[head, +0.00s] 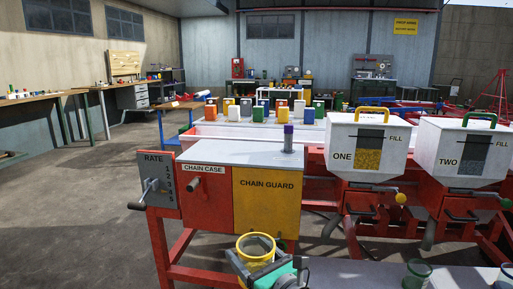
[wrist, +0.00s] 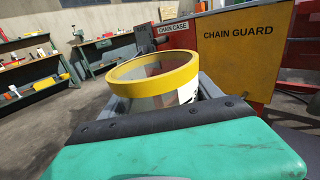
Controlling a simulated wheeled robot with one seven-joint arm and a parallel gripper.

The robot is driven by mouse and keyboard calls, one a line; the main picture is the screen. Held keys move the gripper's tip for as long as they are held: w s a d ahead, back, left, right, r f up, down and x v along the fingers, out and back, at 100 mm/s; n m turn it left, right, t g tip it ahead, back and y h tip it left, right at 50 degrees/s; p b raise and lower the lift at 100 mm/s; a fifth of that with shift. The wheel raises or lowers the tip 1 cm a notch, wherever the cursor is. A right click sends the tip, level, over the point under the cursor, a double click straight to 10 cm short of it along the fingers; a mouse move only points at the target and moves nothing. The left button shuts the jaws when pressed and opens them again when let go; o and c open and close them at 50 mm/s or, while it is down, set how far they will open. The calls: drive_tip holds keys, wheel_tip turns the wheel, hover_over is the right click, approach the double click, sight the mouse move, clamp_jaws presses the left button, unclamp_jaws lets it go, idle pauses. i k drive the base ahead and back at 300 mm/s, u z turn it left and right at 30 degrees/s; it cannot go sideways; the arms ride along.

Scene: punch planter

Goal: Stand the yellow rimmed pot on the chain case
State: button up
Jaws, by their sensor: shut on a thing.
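The yellow rimmed pot (head: 256,247) is upright at the lower middle of the head view, below and in front of the chain guard. My gripper (head: 259,265) is shut on it, with the jaws along its sides. In the wrist view the pot's yellow rim (wrist: 117,74) faces up and its wall looks clear or pale; its lower part is hidden behind my gripper (wrist: 160,98). The chain case (head: 204,185) is a red box with a grey flat top, higher than the pot and behind it. It also shows in the wrist view (wrist: 172,40).
A grey cylinder with a purple top (head: 288,140) stands on the case top's right part; the left part is bare. The yellow chain guard (head: 267,203), a rate plate with a crank (head: 158,185) and a case handle (head: 196,185) face me. White hopper ONE (head: 368,150) stands right.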

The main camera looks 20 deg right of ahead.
sight(226, 152)
drive_tip(key=z, duration=0.1)
drive_tip(key=i, duration=0.75)
drive_tip(key=u, duration=0.9)
drive_tip(key=i, duration=0.55)
drive_tip(key=u, duration=0.55)
